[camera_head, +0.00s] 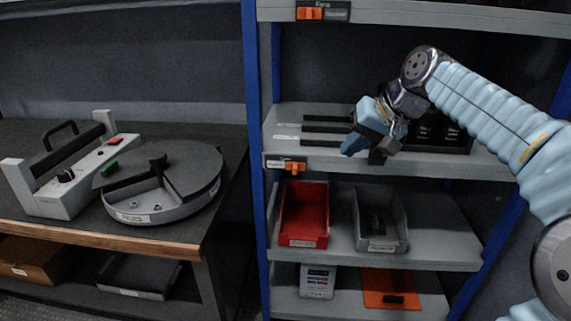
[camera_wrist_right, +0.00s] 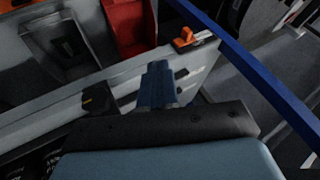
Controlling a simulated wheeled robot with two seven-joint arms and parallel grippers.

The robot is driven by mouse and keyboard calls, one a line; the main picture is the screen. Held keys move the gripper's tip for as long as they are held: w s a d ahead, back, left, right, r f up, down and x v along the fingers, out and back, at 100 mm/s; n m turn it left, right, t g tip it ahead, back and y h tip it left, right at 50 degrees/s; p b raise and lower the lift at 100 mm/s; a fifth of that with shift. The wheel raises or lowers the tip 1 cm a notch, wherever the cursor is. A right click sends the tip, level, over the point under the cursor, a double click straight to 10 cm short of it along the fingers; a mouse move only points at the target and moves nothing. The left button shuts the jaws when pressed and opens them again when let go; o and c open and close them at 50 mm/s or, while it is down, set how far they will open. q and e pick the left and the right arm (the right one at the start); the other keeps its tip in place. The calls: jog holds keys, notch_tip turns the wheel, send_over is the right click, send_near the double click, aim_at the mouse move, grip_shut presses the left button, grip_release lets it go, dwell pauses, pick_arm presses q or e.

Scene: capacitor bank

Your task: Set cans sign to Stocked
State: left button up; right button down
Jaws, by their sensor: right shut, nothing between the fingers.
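A small sign with an orange slider (camera_head: 295,167) sits on the front edge of the middle shelf, at its left end. Its lettering is too small to read. Dark cylindrical cans (camera_head: 425,130) stand on that shelf, partly behind my right arm. My right gripper (camera_head: 352,147) is shut and empty in front of the shelf edge, to the right of the sign and apart from it. In the right wrist view the shut fingers (camera_wrist_right: 157,85) point toward the shelf edge, with the orange slider (camera_wrist_right: 184,38) beyond them to the right. My left gripper is out of view.
Another orange-slider sign (camera_head: 310,13) is on the upper shelf edge. A red bin (camera_head: 303,210) and a grey bin (camera_head: 380,220) stand on the shelf below. A blue post (camera_head: 259,200) rises left of the sign. A workbench (camera_head: 180,240) with devices stands at left.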

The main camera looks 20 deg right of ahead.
aim_at(295, 169)
dwell(0.3)
jog(key=w+a+f, duration=0.5)
jog(key=w+f, duration=0.2)
jog(key=f, duration=0.1)
jog(key=shift+w+a, duration=0.25)
jog(key=shift+w, duration=0.1)
jog(key=shift+r, duration=0.1)
jog(key=w+a, duration=0.1)
jog(key=w+a+p, duration=0.1)
jog(key=a, duration=0.2)
jog(key=shift+w+a, duration=0.35)
jog(key=shift+w, duration=0.05)
